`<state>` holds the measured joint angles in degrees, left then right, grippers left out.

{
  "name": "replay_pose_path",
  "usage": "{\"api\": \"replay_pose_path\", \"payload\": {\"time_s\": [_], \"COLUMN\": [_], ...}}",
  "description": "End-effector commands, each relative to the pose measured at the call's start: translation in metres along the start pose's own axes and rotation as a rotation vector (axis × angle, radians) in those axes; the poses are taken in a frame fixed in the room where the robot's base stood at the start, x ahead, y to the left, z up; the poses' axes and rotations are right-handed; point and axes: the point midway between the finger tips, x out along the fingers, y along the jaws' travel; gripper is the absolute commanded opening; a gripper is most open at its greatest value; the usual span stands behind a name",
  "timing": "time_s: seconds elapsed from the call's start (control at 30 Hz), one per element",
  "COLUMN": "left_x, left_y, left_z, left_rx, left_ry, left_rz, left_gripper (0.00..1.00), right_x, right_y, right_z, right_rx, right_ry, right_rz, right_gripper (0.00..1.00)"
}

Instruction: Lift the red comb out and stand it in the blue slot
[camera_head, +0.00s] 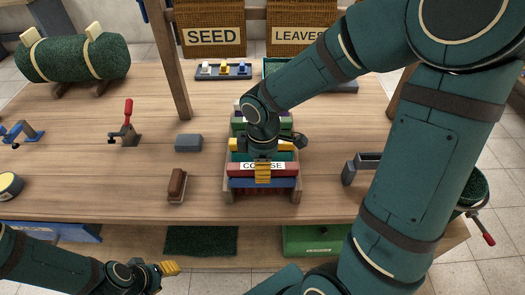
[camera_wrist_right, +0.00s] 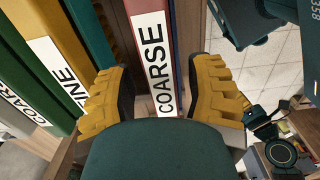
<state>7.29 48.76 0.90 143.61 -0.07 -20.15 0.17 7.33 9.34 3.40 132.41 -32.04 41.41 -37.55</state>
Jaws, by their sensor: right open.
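The red comb (camera_head: 236,168) stands in a wooden rack (camera_head: 228,190) with a white COARSE label on its top. The right wrist view shows this label (camera_wrist_right: 150,60) up close. My right gripper (camera_head: 263,172) is above the rack's front. In the right wrist view my right gripper (camera_wrist_right: 160,80) is open, one yellow finger on each side of the red comb. I cannot tell whether they touch it. A blue strip (camera_head: 285,183) lies along the rack's front; I cannot tell whether it is a slot. My left gripper (camera_head: 168,268) is low at the left, below the table edge.
Yellow (camera_wrist_right: 55,70), green (camera_wrist_right: 25,50) and teal (camera_wrist_right: 88,35) combs stand beside the red one. A brown brush (camera_head: 177,184), a grey block (camera_head: 188,142) and a red-handled clamp (camera_head: 127,120) are left of the rack. A grey holder (camera_head: 350,172) stands right. The table's left middle is mostly clear.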

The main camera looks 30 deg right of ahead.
Motion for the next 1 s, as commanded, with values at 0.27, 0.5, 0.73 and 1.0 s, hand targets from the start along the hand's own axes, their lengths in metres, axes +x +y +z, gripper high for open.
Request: {"api": "replay_pose_path", "payload": {"time_s": [0.27,0.5,0.73,1.0], "left_x": [0.0,0.0,0.0,0.0], "left_y": [0.0,0.0,0.0,0.0], "left_z": [0.0,0.0,0.0,0.0], "left_rx": [0.0,0.0,0.0,0.0], "left_ry": [0.0,0.0,0.0,0.0], "left_rz": [0.0,0.0,0.0,0.0], "left_gripper": [0.47,0.47,0.47,0.47], "right_x": [-0.053,-0.095,-0.112,-0.113], "right_y": [0.001,0.0,0.0,0.0], "right_z": [-0.001,-0.001,0.0,0.0], "right_rx": [0.0,-0.001,-0.001,-0.001], "right_ry": [0.003,0.003,0.001,0.001], "right_rz": [0.006,0.003,0.0,0.0], "right_gripper": [0.53,0.53,0.53,0.53]}}
